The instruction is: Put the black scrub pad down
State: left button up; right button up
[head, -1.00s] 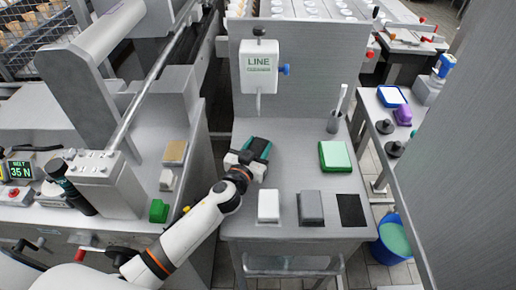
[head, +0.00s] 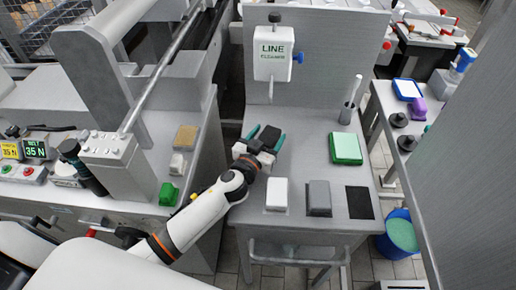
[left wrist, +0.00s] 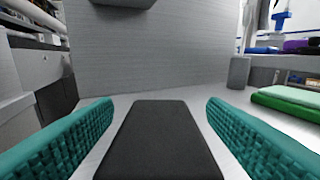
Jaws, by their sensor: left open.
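The black scrub pad (head: 269,132) is at the left part of the grey steel table (head: 310,150), in front of the upright back panel. In the left wrist view the pad (left wrist: 160,140) lies flat between the two teal ribbed fingers, with a gap on each side. My left gripper (head: 266,138) is open around the pad and not gripping it. Its wrist hides the near end of the pad in the head view. My right gripper is not in view.
A white block (head: 277,194), a grey block (head: 319,197) and a flat black square (head: 360,202) line the front edge. A green pad (head: 346,148) lies at right; a holder with a white-handled tool (head: 347,112) stands behind it. The table's middle is clear.

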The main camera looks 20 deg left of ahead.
pick_arm(q)
jog(key=s, duration=0.6)
jog(key=s+a+b, duration=0.1)
jog(key=s, duration=0.3)
jog(key=shift+r, duration=0.2)
jog(key=shift+s+a+r, duration=0.1)
jog(key=shift+s+a, duration=0.05)
jog(key=shift+s, duration=0.35)
